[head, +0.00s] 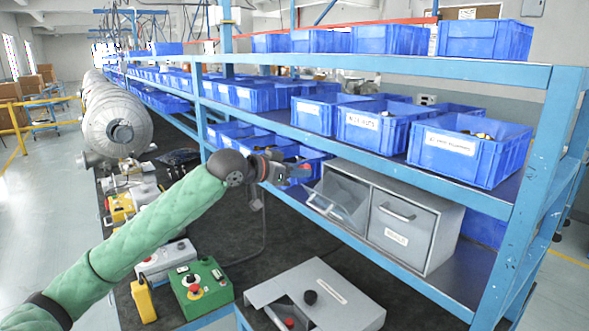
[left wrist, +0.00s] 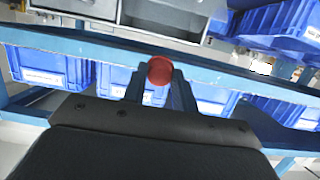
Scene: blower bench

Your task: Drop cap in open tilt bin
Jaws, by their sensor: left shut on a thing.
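The grey tilt bin cabinet (head: 448,215) stands on the lower rack shelf. Its left bin (head: 338,203) is tilted open and its right bin (head: 400,232) is closed. My left gripper (head: 296,172) is at the rack's edge, left of and slightly above the open bin, apart from it as far as I can tell. It is shut on a round red cap (left wrist: 159,70), which shows between the fingertips in the left wrist view. In the head view the cap is small and partly hidden. The grey cabinet also shows at the top of the left wrist view (left wrist: 218,8). My right gripper is out of view.
Blue bins (head: 462,150) fill the shelves above and behind the cabinet. The blue shelf beam (head: 345,232) runs along the front below it. A grey box (head: 335,300) and a green control box (head: 202,285) sit on the dark bench. The bench middle is mostly clear.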

